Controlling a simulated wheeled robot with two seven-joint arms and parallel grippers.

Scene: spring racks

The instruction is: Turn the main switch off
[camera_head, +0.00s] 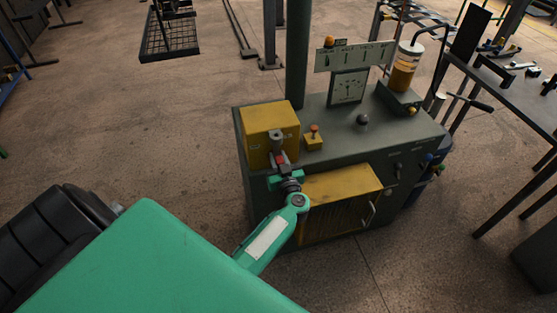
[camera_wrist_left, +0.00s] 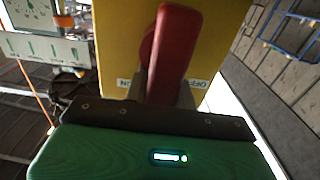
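The main switch has a red handle (camera_wrist_left: 175,50) on the front of a yellow box (camera_wrist_left: 115,35). An ON label (camera_wrist_left: 124,83) shows left of the handle and an OFF label (camera_wrist_left: 195,83) right of it. In the head view the yellow box (camera_head: 262,128) stands at the left end of the machine top, and the red handle (camera_head: 280,158) is small and partly covered. My left gripper (camera_head: 279,150) is at the front of this box, right at the handle. Grey parts show on both sides of the handle; whether the fingers press on it is unclear. My right gripper is out of view.
A yellow vented panel (camera_head: 342,195) lies below. A workbench (camera_head: 510,85) stands right.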

